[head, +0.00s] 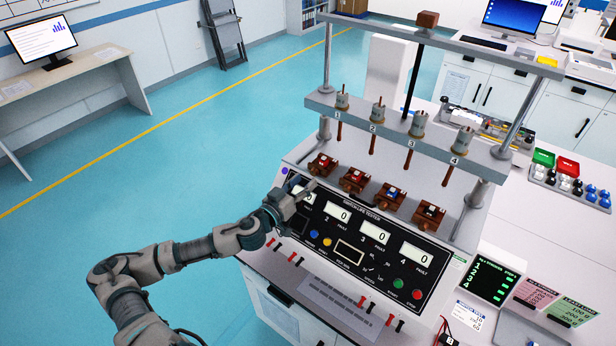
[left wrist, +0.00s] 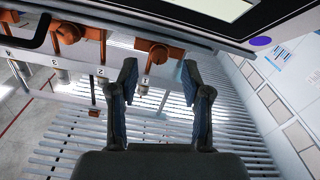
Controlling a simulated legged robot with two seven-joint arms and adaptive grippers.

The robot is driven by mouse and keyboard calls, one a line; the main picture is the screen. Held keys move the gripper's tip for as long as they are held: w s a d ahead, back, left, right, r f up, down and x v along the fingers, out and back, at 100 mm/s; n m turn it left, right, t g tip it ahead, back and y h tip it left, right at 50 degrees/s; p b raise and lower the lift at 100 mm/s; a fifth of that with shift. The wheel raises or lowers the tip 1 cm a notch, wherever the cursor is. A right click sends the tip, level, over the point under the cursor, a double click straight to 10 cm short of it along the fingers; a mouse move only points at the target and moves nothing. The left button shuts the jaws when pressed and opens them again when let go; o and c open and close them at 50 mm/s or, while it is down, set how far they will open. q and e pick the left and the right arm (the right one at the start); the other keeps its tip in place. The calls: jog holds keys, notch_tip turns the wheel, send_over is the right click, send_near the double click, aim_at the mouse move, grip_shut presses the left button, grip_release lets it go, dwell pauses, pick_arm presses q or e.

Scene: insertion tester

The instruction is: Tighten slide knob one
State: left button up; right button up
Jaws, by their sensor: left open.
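Several brown slide fixtures sit in a row on the tester's sloped top. The fixture at station one (head: 322,164) is leftmost in the head view and carries a red part. Its round orange-brown knob (left wrist: 158,53) shows in the left wrist view, beyond and between my fingertips. My left gripper (head: 306,190) is just in front of this fixture, over the panel's upper left corner. In the left wrist view the gripper (left wrist: 158,82) has its two dark fingers spread, with nothing between them. The fingers look apart from the knob. My right gripper is not in view.
The insertion tester's panel (head: 350,252) has displays and coloured buttons below the fixtures. A grey crossbar (head: 395,130) with several hanging rods and posts stands over the fixtures. Another brown fixture (left wrist: 98,33) is beside station one. Bins (head: 567,166) stand at right.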

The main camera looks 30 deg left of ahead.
aim_at(312, 174)
pick_arm(q)
jog(key=shift+w+p, duration=0.4)
jog(key=shift+w, duration=1.1)
jog(key=shift+f, duration=0.1)
jog(key=shift+d, duration=0.1)
grip_shut()
